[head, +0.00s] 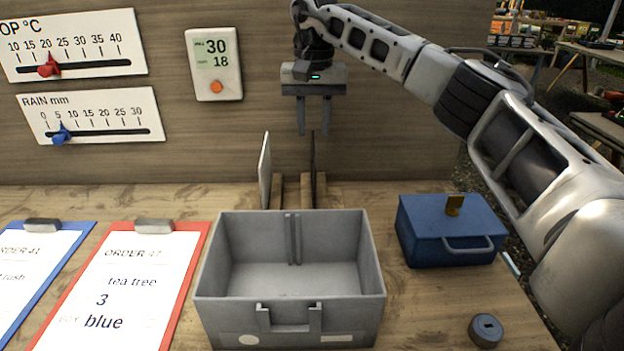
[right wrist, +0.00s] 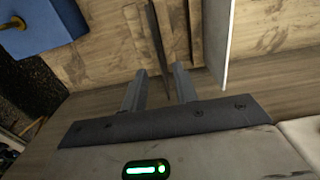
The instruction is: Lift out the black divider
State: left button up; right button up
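The black divider (head: 313,172) is a thin dark panel standing upright, nearly edge-on, in a wooden slotted rack (head: 278,190) behind the grey bin. A white divider (head: 265,170) stands in the rack to its left. My right gripper (head: 314,133) is open and empty, pointing down just above the black divider's top edge. In the right wrist view the black divider (right wrist: 158,45) lines up with the gap between the open fingers (right wrist: 159,70); I see no finger pressing on it. The white divider (right wrist: 222,40) is off to the right there. My left gripper is out of view.
A grey bin (head: 290,312) with upright ribs on its back wall stands in front of the rack. A blue box (head: 425,250) and a dark round weight (head: 486,330) are to the right. Clipboards (head: 190,240) lie left. A wooden back panel (head: 210,150) rises behind.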

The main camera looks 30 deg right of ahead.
notch_tip(320, 180, down, 9)
jog(key=shift+d+f+p, duration=0.1)
jog(key=shift+p, duration=0.35)
grip_shut()
